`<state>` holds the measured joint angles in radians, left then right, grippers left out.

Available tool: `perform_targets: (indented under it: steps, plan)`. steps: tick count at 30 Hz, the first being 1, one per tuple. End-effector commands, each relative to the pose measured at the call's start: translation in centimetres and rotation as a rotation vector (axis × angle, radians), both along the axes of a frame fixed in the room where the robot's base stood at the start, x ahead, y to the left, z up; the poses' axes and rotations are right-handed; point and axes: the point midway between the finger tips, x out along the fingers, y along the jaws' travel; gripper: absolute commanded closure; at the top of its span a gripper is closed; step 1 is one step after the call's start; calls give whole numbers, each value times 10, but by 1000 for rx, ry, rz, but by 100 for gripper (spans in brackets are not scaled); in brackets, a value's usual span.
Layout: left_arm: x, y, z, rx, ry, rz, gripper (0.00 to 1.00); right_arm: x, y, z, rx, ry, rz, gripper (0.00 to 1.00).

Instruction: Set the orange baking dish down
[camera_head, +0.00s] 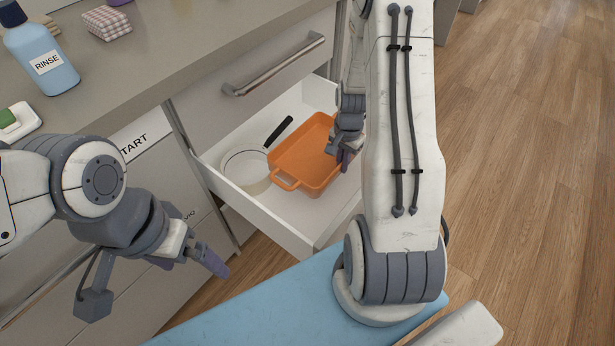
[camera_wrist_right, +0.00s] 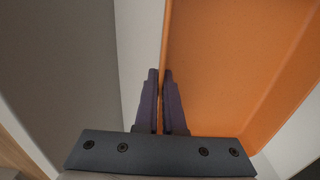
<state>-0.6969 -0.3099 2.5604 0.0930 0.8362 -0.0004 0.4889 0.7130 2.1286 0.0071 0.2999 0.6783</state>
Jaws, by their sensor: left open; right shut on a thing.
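The orange baking dish (camera_head: 303,150) is inside the open white drawer (camera_head: 290,222), to the right of a white pan (camera_head: 247,168). Whether its base touches the drawer floor or hangs just above it, I cannot tell. My right gripper (camera_head: 344,157) is at the dish's right side. In the right wrist view its two fingers (camera_wrist_right: 160,75) are shut on the wall of the dish (camera_wrist_right: 235,65). My left gripper (camera_head: 192,262) is open and empty, in front of the cabinet, left of the drawer and away from the dish.
The pan's black handle (camera_head: 279,131) points toward the back, close to the dish's left edge. A closed drawer with a metal handle (camera_head: 274,65) is above. The counter (camera_head: 150,45) holds a blue RINSE bottle (camera_head: 42,50) and a folded checked cloth (camera_head: 107,23). Wooden floor (camera_head: 530,150) is clear at right.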

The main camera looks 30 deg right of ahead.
Motion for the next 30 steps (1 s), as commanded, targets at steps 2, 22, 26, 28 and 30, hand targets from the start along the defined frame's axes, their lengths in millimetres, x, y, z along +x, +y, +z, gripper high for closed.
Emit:
perform_targets:
  steps: [2,22,26,28,30]
  plan:
    - [0,0,-11,-1,-1,0,0,1,0,-14,-1,-1,0,100]
    - [0,0,-37,-1,-1,0,0,-1,-2,-96,0,0,-5,100]
    - [0,0,-43,-1,-1,0,0,-1,-2,-114,-1,-1,-5,100]
    - [0,0,-43,-1,-1,0,0,-1,-2,-117,-1,-2,-5,100]
    - [0,0,-42,-1,-1,0,0,-1,-3,-116,-1,-3,-5,100]
